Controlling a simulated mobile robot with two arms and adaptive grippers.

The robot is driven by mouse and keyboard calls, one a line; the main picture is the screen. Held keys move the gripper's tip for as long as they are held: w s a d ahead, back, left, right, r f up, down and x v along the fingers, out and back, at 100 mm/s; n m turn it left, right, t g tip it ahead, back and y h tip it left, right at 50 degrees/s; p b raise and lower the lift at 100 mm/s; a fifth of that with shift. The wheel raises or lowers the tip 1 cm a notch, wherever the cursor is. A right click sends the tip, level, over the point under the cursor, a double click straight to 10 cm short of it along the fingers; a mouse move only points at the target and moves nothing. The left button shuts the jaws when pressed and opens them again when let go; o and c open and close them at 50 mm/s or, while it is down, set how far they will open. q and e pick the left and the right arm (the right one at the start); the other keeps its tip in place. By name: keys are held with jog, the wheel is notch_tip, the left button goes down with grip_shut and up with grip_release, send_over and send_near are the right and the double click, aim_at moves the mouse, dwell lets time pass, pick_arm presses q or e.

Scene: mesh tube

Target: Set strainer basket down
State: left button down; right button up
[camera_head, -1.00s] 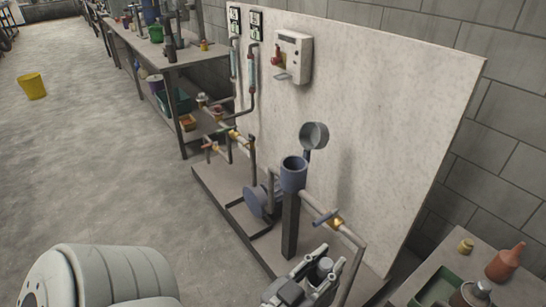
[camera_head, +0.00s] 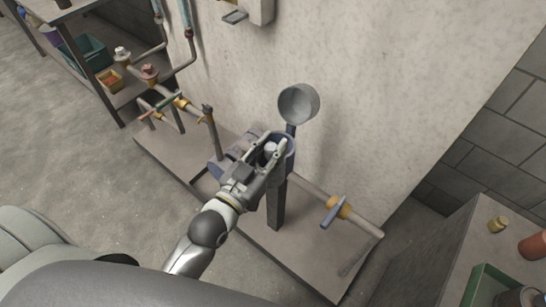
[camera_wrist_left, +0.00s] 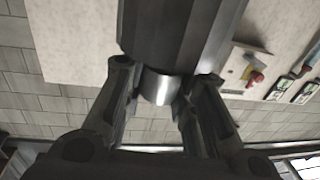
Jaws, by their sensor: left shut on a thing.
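My left gripper (camera_head: 268,150) is at the mouth of the blue strainer housing (camera_head: 290,152). It is shut on a small pale grey cylinder, which I take as the strainer basket (camera_head: 270,148). In the left wrist view the basket (camera_wrist_left: 160,86) sits between the two fingertips, against the edge of a large dark faceted cylinder (camera_wrist_left: 180,35). I cannot tell how deep the basket is in the housing, as the fingers cover much of the mouth. The round grey lid (camera_head: 298,103) stands open behind the housing. My right gripper is not in view.
A pipe with a blue-handled yellow valve (camera_head: 337,208) runs right from the housing. More pipes and valves (camera_head: 175,102) stand to the left. The pale backboard (camera_head: 400,90) rises close behind. A bench with a green tray (camera_head: 490,275) is at the lower right.

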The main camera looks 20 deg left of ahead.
pick_arm(q)
jog(key=w+f+m+h, duration=0.1)
jog(key=w+h, duration=0.1)
jog(key=w, duration=0.6)
jog(key=b, duration=0.2)
send_over(278, 136)
jog(key=s+d, duration=0.1)
jog(key=s, duration=0.3)
notch_tip(278, 136, down, 10)
jog(key=shift+s+d+f+m+g, duration=0.15)
jog(key=shift+m+g, duration=0.15)
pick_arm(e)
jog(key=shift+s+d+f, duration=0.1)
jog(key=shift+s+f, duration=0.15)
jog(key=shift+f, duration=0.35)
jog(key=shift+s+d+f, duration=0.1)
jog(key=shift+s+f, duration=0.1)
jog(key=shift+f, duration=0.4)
pick_arm(q)
jog(key=shift+f, duration=0.1)
jog(key=c, duration=1.2)
grip_release()
jog(key=shift+f, duration=0.1)
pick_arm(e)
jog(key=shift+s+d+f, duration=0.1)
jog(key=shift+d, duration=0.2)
